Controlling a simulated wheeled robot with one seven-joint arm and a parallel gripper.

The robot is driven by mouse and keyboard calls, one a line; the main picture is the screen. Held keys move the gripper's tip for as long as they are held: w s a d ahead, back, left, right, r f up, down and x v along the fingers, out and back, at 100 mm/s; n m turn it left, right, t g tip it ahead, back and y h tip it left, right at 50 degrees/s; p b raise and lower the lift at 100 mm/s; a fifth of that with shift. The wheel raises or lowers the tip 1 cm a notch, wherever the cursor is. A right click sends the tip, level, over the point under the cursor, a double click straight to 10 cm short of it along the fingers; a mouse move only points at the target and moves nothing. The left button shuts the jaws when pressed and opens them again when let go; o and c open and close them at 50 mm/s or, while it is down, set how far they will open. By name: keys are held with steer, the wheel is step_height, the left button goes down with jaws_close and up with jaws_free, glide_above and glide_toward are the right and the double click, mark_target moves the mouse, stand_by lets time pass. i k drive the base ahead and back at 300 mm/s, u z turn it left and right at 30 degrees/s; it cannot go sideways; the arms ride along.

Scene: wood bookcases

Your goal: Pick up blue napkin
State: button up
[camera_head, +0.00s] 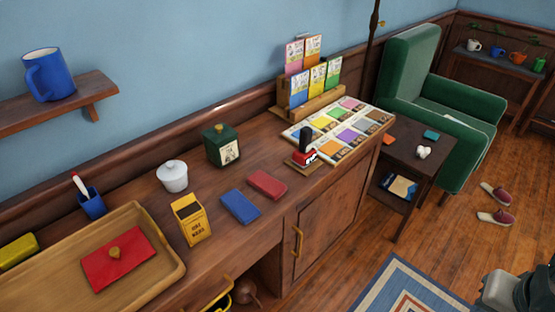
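A folded blue cloth (240,206), matching the blue napkin, lies flat on the wooden cabinet top, near its front edge. A similar folded red cloth (267,184) lies just behind it to the right, with a small gap between them. No gripper fingers show. A grey and black part at the bottom right corner looks like mine, far from the blue napkin and cut off by the frame.
A yellow box (192,220) stands close left of the blue napkin. A white lidded jar (172,176) and green tin (221,146) stand behind. A wooden tray (165,262) is at left; a stamp (305,151) and card display are at right.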

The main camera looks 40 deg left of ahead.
mark_target(243, 209)
steer(key=u, duration=0.75)
steer(key=i, duration=0.8)
steer(key=u, duration=1.1)
steer(key=i, duration=0.25)
steer(key=u, duration=0.35)
